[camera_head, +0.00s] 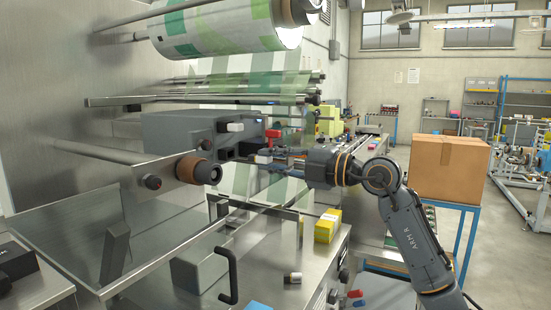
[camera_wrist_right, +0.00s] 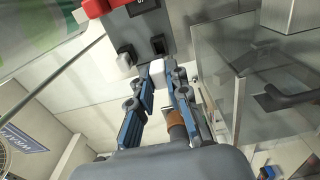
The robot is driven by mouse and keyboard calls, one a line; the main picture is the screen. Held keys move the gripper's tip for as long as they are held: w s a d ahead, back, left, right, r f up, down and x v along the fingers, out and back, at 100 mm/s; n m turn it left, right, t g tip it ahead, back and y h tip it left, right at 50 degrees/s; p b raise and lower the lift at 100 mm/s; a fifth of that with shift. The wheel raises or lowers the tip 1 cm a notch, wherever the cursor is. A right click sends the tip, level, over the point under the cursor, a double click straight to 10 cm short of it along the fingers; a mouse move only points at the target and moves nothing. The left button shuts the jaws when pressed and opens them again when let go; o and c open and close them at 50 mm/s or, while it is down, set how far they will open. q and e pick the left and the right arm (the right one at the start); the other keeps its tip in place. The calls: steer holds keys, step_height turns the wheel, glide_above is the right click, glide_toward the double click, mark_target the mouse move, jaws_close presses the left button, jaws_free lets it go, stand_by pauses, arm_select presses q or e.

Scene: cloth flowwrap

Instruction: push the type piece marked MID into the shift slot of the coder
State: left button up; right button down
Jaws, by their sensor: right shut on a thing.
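The coder (camera_head: 180,134) is a grey box on the steel machine wall. In the right wrist view its grey face (camera_wrist_right: 146,30) has a dark square slot (camera_wrist_right: 157,46) near my fingertips. My right gripper (camera_head: 277,160) reaches in from the right beside the coder. In the wrist view my right gripper (camera_wrist_right: 157,75) is shut on a small pale piece (camera_wrist_right: 156,65), just short of the slot or at its edge; I cannot tell which. No MID marking is readable, and I cannot tell which slot is the shift slot. My left gripper is not in view.
A red part (camera_head: 272,133) and a white block (camera_head: 235,127) are on the coder close to my right gripper. A brown-ended roller (camera_head: 195,170) juts out below. A yellow box (camera_head: 327,226) stands on the steel bench. Green-white film hangs behind.

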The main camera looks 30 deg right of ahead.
mark_target(250, 157)
steer(key=p+x, duration=0.2)
steer(key=x, duration=0.1)
steer(key=shift+r, duration=0.2)
steer(key=shift+w+a+f+p, duration=0.15)
steer(key=shift+w+a+p, duration=0.2)
steer(key=shift+w, duration=0.15)
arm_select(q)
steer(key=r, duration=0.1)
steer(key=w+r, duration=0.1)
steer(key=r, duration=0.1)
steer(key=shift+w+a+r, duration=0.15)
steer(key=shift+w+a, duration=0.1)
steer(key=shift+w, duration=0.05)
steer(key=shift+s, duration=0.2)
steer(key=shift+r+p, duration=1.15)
arm_select(e)
steer(key=shift+x, duration=1.45)
steer(key=c, duration=1.2)
jaws_free()
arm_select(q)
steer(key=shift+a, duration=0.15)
